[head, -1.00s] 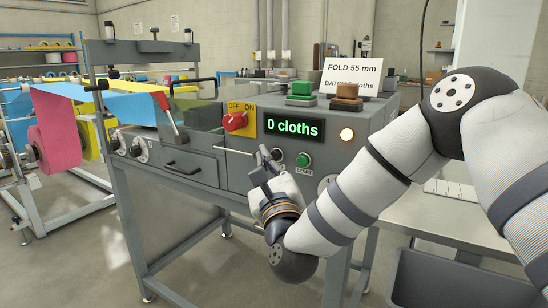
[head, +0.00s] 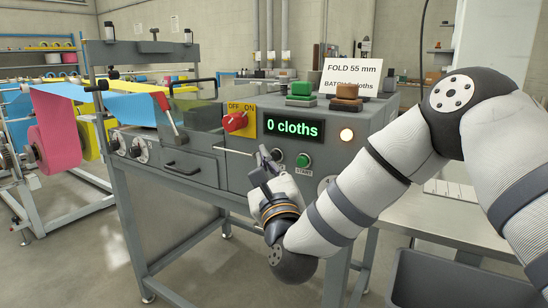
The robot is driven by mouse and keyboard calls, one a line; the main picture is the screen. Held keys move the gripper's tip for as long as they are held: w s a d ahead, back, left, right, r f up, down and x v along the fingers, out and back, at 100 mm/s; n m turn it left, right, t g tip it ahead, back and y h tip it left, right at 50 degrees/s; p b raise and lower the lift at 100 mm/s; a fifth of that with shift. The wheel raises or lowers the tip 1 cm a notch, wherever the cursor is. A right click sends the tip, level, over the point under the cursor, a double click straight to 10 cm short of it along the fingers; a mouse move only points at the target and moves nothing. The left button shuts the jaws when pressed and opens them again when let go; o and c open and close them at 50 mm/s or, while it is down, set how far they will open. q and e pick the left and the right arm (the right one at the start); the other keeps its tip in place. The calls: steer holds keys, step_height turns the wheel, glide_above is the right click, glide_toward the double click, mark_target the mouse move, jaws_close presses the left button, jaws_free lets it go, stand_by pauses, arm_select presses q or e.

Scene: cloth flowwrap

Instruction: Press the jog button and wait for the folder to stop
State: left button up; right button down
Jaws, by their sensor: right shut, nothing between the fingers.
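The grey folding machine (head: 225,167) stands ahead of me. Its front panel carries a green display (head: 292,129) reading "0 cloths", a red switch (head: 235,121) on a yellow OFF/ON plate, and a green START button (head: 303,160). A dark round button (head: 277,154) sits just left of START, partly hidden; its label is not visible. My left gripper is not in view.
Pink, yellow and blue cloth webs (head: 88,106) feed in from the left. A sign (head: 352,77) reading "FOLD 55 mm" stands on top beside coloured blocks (head: 301,89). A grey bin (head: 440,280) and a bench (head: 440,222) are at lower right.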

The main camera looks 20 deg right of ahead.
steer(key=shift+d, duration=0.1)
steer(key=shift+w+d, duration=0.25)
